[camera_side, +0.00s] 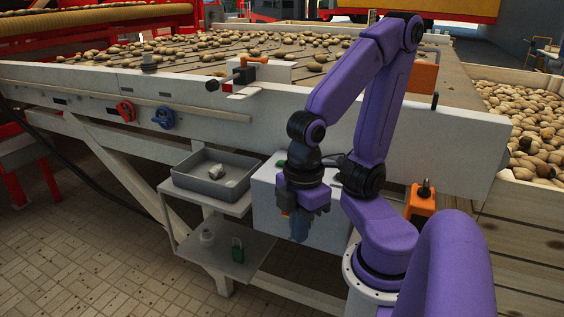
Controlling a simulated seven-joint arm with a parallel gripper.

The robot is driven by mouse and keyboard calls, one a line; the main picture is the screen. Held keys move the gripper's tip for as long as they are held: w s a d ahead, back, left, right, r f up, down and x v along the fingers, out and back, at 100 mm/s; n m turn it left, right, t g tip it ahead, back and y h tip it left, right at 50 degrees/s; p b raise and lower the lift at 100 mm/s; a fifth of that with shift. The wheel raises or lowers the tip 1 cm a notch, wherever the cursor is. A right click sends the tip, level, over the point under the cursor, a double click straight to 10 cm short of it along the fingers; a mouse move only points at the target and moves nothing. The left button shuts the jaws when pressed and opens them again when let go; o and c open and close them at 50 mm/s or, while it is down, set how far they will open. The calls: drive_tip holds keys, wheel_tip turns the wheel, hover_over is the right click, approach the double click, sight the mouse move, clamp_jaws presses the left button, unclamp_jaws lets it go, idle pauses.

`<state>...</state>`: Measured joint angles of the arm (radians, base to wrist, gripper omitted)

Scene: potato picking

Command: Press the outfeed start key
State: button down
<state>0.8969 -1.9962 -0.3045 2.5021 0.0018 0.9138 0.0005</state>
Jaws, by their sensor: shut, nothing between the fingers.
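A pale grey box (262,205) stands against the front of the conveyor frame, right of the small shelf stand. My gripper (298,232) points down in front of this box and is shut with nothing held. I cannot tell whether it touches the box. A small green part (281,163) shows at the box's upper left, beside my wrist. I cannot make out the outfeed start key; my gripper and arm cover much of the box's front.
A grey tray (180,178) holding a pale lump stands on a shelf left of the box. A green padlock (238,250) sits on the shelf below. Red (126,111) and blue (164,118) knobs are on the conveyor's side rail. An orange box (421,200) stands right of my arm.

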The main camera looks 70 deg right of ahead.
idle(0.9)
drive_tip(key=w+d+r+m+y, duration=0.1)
drive_tip(key=w+d+m+y, duration=0.25)
drive_tip(key=w+m, duration=0.75)
wheel_tip(320, 180, up, 6)
drive_tip(key=r+m+t+h, duration=0.15)
drive_tip(key=m+t, duration=0.75)
drive_tip(key=m, duration=1.7)
hover_over(282, 163)
drive_tip(key=f, duration=0.1)
drive_tip(key=shift+s+d+h, duration=0.3)
drive_tip(key=shift+s+d, duration=0.05)
drive_tip(key=shift+f, duration=0.15)
drive_tip(key=shift+f, duration=4.25)
